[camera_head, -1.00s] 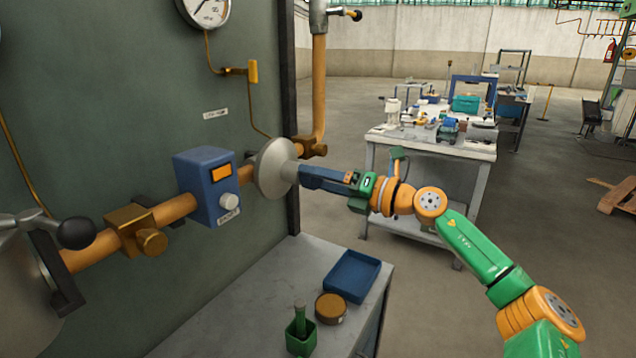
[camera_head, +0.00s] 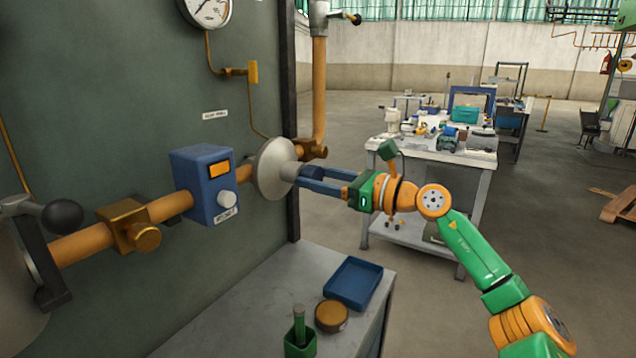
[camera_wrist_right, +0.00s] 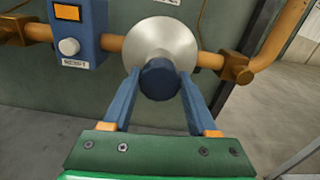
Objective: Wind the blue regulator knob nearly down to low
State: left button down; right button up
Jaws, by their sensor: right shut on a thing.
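The blue regulator knob (camera_wrist_right: 160,79) sits at the front of a silver disc-shaped regulator body (camera_wrist_right: 160,45) on the orange pipe. In the head view, the knob (camera_head: 314,172) shows between the fingers of my right gripper (camera_head: 303,177). The right gripper is shut on the knob, with one blue finger on each side of it, as the right wrist view (camera_wrist_right: 160,85) also shows. The silver body (camera_head: 275,169) is just beyond the fingertips. My left gripper is not in view.
A blue box (camera_head: 206,185) with an orange display and white knob is on the pipe to the left. A pressure gauge (camera_head: 207,10) hangs above.

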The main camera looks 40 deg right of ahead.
jog(key=n+b, duration=0.1)
jog(key=n, duration=0.5)
jog(key=shift+f+b, duration=0.2)
jog(key=shift+b, duration=0.1)
jog(key=n+b, duration=0.1)
jog(key=n, duration=0.4)
jog(key=shift+n, duration=0.4)
jog(key=o, duration=1.4)
jog(key=shift+r, duration=0.1)
jog(key=b+v, duration=0.4)
jog(key=v, duration=0.3)
jog(key=shift+b, duration=0.4)
